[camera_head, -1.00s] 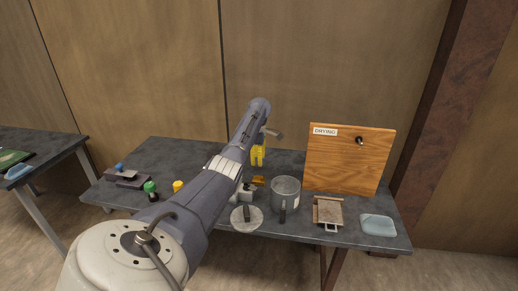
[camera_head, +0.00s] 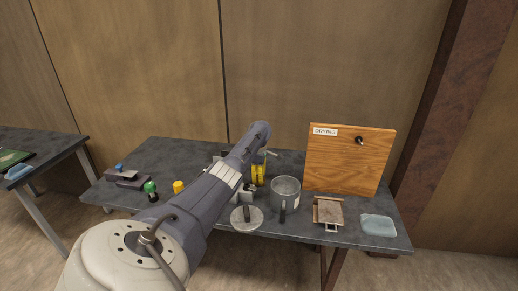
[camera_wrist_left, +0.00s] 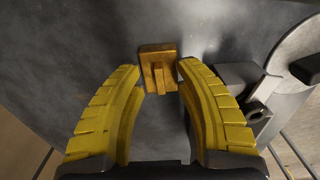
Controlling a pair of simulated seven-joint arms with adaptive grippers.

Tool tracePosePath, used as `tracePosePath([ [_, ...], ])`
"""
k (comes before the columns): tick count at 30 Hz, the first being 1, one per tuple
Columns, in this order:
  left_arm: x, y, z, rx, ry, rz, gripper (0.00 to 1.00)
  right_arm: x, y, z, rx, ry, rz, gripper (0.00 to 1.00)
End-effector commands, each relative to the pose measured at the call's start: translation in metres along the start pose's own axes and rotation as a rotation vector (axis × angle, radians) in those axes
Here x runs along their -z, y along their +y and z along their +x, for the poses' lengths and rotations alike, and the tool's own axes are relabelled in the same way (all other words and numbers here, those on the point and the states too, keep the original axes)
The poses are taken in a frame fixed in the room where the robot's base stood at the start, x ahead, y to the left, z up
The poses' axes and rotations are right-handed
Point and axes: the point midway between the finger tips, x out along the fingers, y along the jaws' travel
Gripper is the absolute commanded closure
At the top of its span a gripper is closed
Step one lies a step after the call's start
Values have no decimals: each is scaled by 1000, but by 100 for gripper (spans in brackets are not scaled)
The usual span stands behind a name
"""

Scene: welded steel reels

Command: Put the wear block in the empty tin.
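The wear block, which I take to be the small orange-brown block (camera_wrist_left: 158,60) with a raised rib, lies on the dark tabletop in the left wrist view. My left gripper (camera_wrist_left: 160,68) is open, its yellow fingers spread, with the block between and just beyond the tips; I see no grip on it. In the head view the left gripper (camera_head: 258,178) points down at the table, and the block cannot be made out there. A grey metal tin (camera_head: 285,188) with a handle and a pale label stands right of the gripper; its visible interior looks empty. My right gripper is not in view.
A round grey disc (camera_head: 247,219) with a fitting lies in front of the gripper. A framed tan piece (camera_head: 328,211) and a pale blue pad (camera_head: 378,225) lie right. A yellow knob (camera_head: 178,187) is left.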

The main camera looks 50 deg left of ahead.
Motion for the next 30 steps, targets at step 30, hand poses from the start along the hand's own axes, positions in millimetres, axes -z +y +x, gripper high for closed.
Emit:
tracePosePath([
  [30,0,0,5,0,0,0,100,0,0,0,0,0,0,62],
])
